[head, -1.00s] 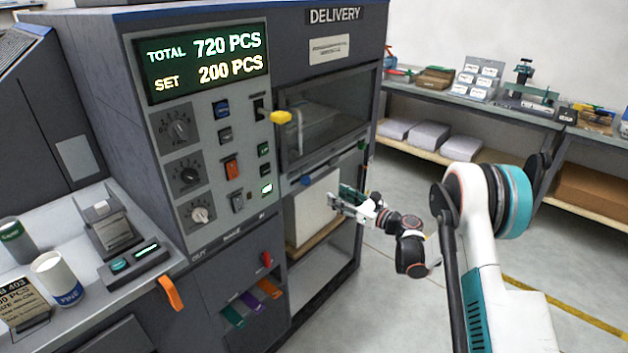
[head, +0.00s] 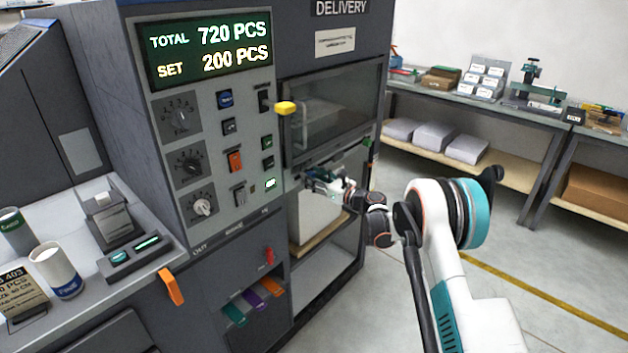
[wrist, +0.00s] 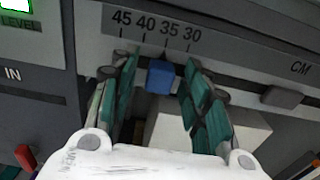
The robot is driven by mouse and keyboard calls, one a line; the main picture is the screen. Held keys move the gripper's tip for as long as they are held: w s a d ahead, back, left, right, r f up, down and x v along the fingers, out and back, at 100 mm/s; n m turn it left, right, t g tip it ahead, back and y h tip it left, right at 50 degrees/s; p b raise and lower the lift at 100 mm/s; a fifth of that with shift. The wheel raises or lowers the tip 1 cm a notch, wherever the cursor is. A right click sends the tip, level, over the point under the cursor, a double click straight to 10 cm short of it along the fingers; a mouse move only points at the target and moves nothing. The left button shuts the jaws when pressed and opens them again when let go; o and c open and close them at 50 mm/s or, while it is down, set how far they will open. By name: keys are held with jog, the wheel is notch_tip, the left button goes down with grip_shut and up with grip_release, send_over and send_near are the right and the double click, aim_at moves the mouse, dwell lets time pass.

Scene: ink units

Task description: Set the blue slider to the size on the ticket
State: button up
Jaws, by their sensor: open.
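The blue slider (wrist: 162,77) sits on the scale rail in the wrist view, just under the 35 mark. The scale (wrist: 155,28) reads 45, 40, 35, 30 from left to right. My gripper (wrist: 160,65) is open, with one finger on each side of the slider and small gaps visible. In the head view my gripper (head: 316,182) is at the machine's delivery side, below the window, and mostly hides the slider. The ticket (head: 20,294) stands at the lower left, cut by the frame edge; its small print appears to include 40.
A second, grey tab (wrist: 283,97) sits on the rail to the right. A white stack (head: 318,215) lies below the rail. A yellow knob (head: 285,108) and a control panel (head: 215,160) are left of my gripper. Open floor lies to the right.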

jog(key=shift+c, duration=0.3)
grip_shut()
jog(key=shift+s+a, duration=0.8)
jog(key=shift+s, duration=0.2)
jog(key=shift+o, duration=0.3)
grip_release()
jog(key=v, duration=1.2)
